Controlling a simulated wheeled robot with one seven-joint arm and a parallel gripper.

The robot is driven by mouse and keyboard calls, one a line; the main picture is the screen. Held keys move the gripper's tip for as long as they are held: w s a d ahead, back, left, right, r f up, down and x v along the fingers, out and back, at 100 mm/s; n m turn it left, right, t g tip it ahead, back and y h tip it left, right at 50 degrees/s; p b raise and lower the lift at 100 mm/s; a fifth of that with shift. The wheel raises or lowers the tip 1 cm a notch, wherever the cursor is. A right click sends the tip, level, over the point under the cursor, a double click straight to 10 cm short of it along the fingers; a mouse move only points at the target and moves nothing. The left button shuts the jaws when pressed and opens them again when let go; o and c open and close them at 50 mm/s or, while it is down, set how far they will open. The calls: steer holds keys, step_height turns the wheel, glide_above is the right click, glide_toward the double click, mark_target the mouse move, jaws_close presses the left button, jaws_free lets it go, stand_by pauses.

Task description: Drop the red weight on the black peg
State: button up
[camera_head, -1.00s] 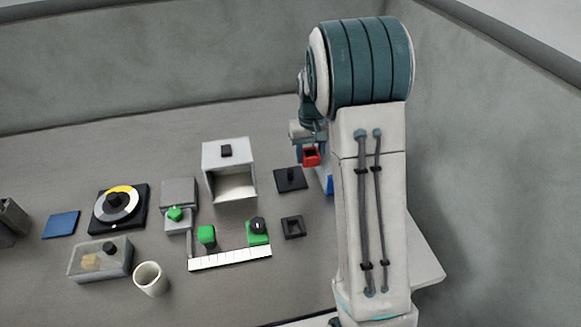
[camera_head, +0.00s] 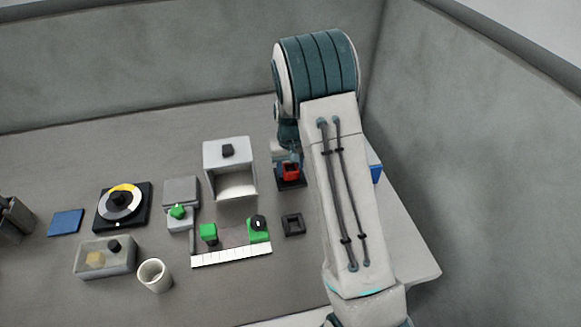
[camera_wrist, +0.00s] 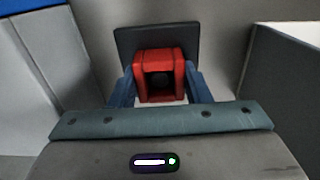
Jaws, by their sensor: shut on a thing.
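The red weight (camera_head: 290,171) is a small red block with a square hole through it. In the wrist view the red weight (camera_wrist: 152,62) sits between the blue fingers of my gripper (camera_wrist: 160,85), which is shut on it. The black peg's square base plate (camera_wrist: 135,40) shows behind and below the weight. Something dark and round shows inside the hole, perhaps the peg top. In the head view the weight is over the black base (camera_head: 291,184), with the peg hidden. I cannot tell whether the weight is around the peg or just above it.
A white open-fronted box (camera_head: 230,150) stands close left of the peg base. A blue block (camera_head: 376,173) is to the right behind my arm. A small black square frame (camera_head: 293,224) lies in front.

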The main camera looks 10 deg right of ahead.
steer(key=shift+f, duration=0.2)
steer(key=o, duration=1.2)
steer(key=shift+r, duration=0.15)
step_height(320, 180, up, 11)
steer(key=b, duration=0.1)
steer(key=s+r+t, duration=0.2)
steer(key=s+r, duration=0.7)
steer(key=s, duration=0.4)
steer(key=shift+t, duration=0.6)
steer(key=shift+s+d+f, duration=0.1)
steer(key=shift+s+f, duration=0.05)
steer(key=shift+s, duration=7.5)
